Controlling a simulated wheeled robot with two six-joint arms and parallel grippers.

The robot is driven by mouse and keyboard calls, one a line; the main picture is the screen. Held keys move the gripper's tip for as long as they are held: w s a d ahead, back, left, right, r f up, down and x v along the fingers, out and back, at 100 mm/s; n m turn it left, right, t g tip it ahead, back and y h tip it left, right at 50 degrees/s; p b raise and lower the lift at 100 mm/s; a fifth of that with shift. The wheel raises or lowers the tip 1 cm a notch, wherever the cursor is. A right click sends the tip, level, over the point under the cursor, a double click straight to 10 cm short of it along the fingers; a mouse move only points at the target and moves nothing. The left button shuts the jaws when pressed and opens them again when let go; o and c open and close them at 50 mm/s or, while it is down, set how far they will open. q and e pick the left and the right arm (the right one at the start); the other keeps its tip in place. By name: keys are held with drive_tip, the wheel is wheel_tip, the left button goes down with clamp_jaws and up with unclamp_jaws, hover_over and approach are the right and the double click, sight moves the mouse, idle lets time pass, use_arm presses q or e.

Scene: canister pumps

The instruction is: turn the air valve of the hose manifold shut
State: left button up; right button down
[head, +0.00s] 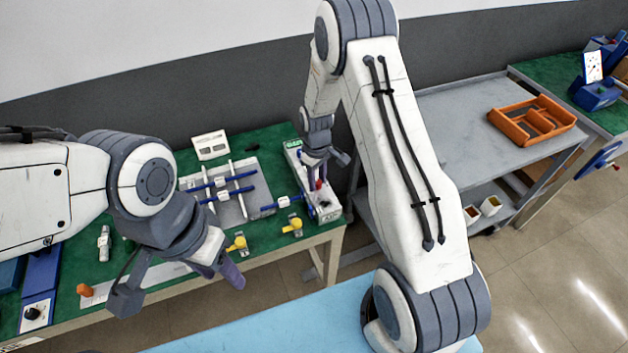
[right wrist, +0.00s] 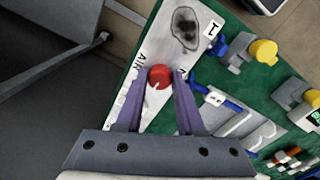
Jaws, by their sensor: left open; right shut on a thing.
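The hose manifold (head: 328,208) is a pale panel near the right end of the green bench. It also shows in the right wrist view (right wrist: 172,45), with "AIR" lettering and a dark round patch. The air valve's red knob (right wrist: 159,84) sits between my right fingertips, beside that lettering; it shows small in the head view (head: 318,184). My right gripper (right wrist: 161,74) is shut on the red knob from above; its fingers partly cover the panel. My left gripper (head: 180,288) is open and empty, over the bench's front edge. The valve's turn angle cannot be read.
Blue-and-white hose fittings (head: 222,183) lie on a grey plate left of the manifold. Yellow knobs (head: 292,225) stand along the bench front. A grey cart (head: 440,110) with an orange tray (head: 532,120) stands to the right. A light blue surface (head: 270,325) lies in front.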

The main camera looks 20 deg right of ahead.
drive_tip(key=shift+w+r+n, duration=0.15)
drive_tip(key=shift+w+n, duration=0.15)
drive_tip(key=shift+n, duration=0.1)
drive_tip(key=c, duration=0.6)
unclamp_jaws()
drive_tip(key=shift+a, duration=0.1)
drive_tip(key=shift+o, duration=0.4)
drive_tip(key=shift+s, duration=0.1)
drive_tip(key=shift+r, duration=0.15)
wheel_tip(320, 180, up, 10)
drive_tip(key=b, duration=0.1)
drive_tip(key=shift+b, duration=0.35)
drive_tip(key=shift+s+a, duration=0.1)
